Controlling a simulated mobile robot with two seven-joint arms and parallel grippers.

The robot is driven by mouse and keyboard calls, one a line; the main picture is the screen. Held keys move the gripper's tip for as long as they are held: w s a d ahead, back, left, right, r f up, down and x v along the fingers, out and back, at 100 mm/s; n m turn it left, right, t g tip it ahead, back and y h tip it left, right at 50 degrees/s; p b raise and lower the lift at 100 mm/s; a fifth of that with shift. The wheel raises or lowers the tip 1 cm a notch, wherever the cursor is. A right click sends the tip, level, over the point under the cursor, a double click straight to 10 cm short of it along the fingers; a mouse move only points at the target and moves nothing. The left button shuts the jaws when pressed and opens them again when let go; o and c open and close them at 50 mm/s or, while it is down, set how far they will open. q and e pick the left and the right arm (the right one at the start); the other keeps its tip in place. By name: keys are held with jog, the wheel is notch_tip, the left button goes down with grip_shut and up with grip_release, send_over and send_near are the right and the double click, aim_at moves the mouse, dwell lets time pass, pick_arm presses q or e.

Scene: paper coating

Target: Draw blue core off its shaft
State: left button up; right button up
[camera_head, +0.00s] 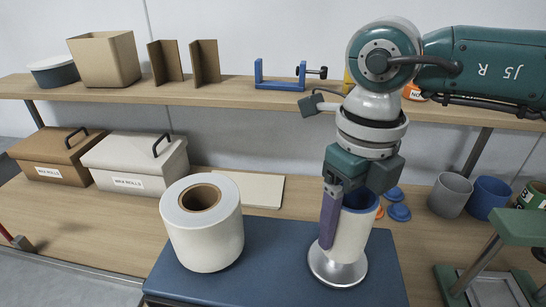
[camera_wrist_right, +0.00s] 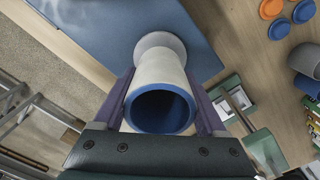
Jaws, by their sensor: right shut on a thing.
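The blue core (camera_head: 352,234) is a pale tube with a blue rim and blue inside. It stands roughly upright over a round silver base (camera_head: 337,270) on the dark blue mat (camera_head: 270,268). My right gripper (camera_head: 345,215) comes down from above and is shut on the core, one purple finger showing on its left side. In the right wrist view both purple fingers flank the core (camera_wrist_right: 162,106), and its blue rim and dark hollow face the camera. The silver base (camera_wrist_right: 160,42) shows beyond it. I cannot make out the shaft inside. My left gripper is out of view.
A large white roll (camera_head: 205,235) stands on the mat to the left. Blue caps (camera_head: 398,212), a grey cup (camera_head: 450,194), a blue cup (camera_head: 488,197) and a green stand (camera_head: 510,225) are to the right. A shelf (camera_head: 225,91) runs behind my right arm.

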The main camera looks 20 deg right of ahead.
jog(key=shift+r+p, duration=2.25)
jog(key=shift+r, duration=0.7)
